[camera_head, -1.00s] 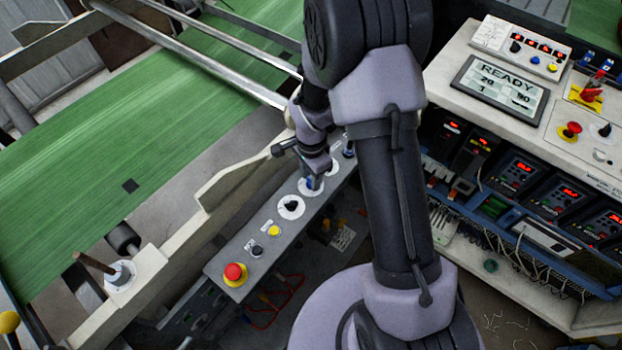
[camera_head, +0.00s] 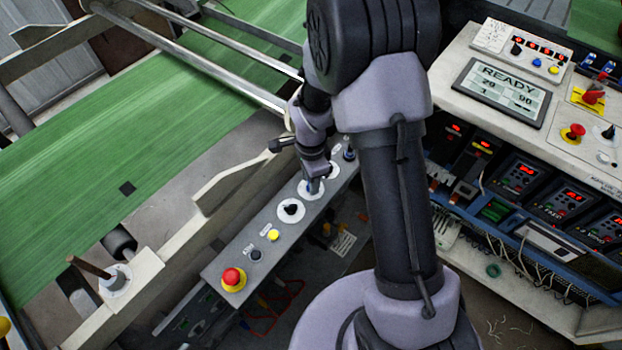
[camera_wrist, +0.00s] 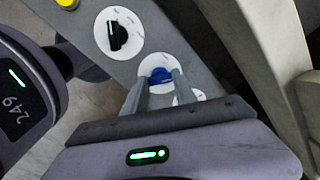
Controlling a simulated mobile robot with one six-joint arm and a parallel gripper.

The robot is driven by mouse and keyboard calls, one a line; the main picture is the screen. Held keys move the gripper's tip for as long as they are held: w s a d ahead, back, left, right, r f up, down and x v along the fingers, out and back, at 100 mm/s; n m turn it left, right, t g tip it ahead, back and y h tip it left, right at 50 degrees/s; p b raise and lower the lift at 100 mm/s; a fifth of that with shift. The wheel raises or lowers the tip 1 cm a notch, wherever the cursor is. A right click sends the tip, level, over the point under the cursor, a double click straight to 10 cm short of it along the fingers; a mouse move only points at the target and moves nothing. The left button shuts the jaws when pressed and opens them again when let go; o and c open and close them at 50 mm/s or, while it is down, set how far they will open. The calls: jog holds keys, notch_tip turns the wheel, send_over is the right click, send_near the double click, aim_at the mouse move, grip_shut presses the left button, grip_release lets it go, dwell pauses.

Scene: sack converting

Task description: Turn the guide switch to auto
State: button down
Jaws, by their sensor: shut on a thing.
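A grey control box (camera_head: 222,262) runs along the green web and carries several controls. My gripper (camera_head: 313,188) is over a white round dial on it. In the wrist view my gripper (camera_wrist: 158,82) has its two fingers on either side of a blue switch knob (camera_wrist: 161,75), shut on it. The white dial plate (camera_wrist: 150,64) shows around the knob, partly hidden by the fingers. The dial's markings are too small to read, so I cannot tell the knob's exact setting.
Beside the held knob is a black knob on a white dial (camera_head: 291,209). Farther along are a yellow button (camera_head: 273,235), a black button (camera_head: 255,255) and a red stop button (camera_head: 232,278). A console with a READY screen (camera_head: 503,88) stands right. A pale bracket (camera_head: 235,182) runs close behind the box.

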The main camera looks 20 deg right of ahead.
jog(key=c, duration=1)
grip_release()
notch_tip(320, 180, up, 18)
jog(key=p, duration=0.6)
jog(key=shift+f, duration=0.25)
jog(key=s+a+r+n+t+b, duration=0.25)
jog(key=s+r+n, duration=0.35)
jog(key=s+r, duration=0.3)
jog(key=s+a+r+n+t+y+b, duration=0.1)
jog(key=s+r+n+t+y+b, duration=0.1)
jog(key=s+n, duration=0.4)
jog(key=s+r+t, duration=0.1)
jog(key=s+r, duration=0.1)
jog(key=s, duration=0.2)
jog(key=shift+s+n, duration=0.15)
jog(key=shift+n, duration=0.15)
